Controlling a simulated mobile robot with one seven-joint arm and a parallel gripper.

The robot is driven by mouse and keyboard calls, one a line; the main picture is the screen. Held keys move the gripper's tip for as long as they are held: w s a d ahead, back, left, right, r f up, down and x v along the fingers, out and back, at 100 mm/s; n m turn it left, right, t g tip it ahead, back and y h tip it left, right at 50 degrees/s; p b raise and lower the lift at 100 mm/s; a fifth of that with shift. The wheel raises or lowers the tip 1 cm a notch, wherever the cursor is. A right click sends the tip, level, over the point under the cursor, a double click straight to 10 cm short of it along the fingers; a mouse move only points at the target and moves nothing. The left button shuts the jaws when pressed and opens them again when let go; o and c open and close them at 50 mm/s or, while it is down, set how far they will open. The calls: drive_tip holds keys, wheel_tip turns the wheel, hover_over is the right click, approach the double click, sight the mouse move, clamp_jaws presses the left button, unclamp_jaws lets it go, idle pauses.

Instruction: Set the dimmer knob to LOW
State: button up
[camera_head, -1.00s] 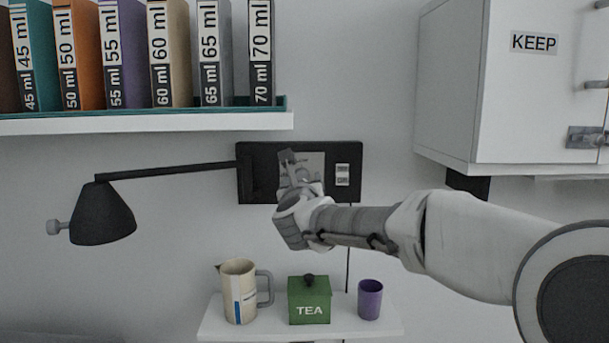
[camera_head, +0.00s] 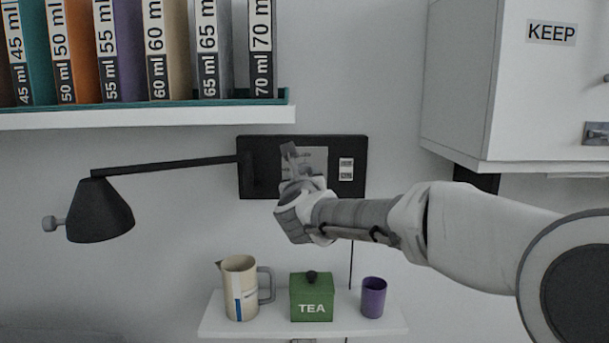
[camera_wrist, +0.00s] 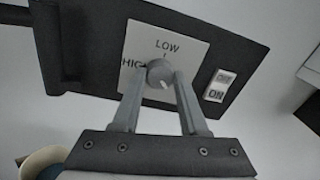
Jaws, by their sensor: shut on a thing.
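The round grey dimmer knob (camera_wrist: 159,72) sits on a pale plate (camera_wrist: 188,48) of the black wall panel (camera_head: 262,188). In the wrist view, LOW is printed above the knob and HIGH to its left. A small pale mark shows at the knob's lower right edge, away from LOW. My gripper (camera_wrist: 161,79) is shut on the knob, one finger on each side. In the head view, my gripper (camera_head: 290,152) covers the knob.
A rocker switch (camera_wrist: 219,87) marked ON is right of the plate. A black lamp (camera_head: 100,212) reaches left from the panel. Below stand a jug (camera_head: 238,290), a green TEA box (camera_head: 311,290) and a purple cup (camera_head: 373,298). A white cabinet (camera_head: 470,90) is at right.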

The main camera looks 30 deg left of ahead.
clamp_jaws()
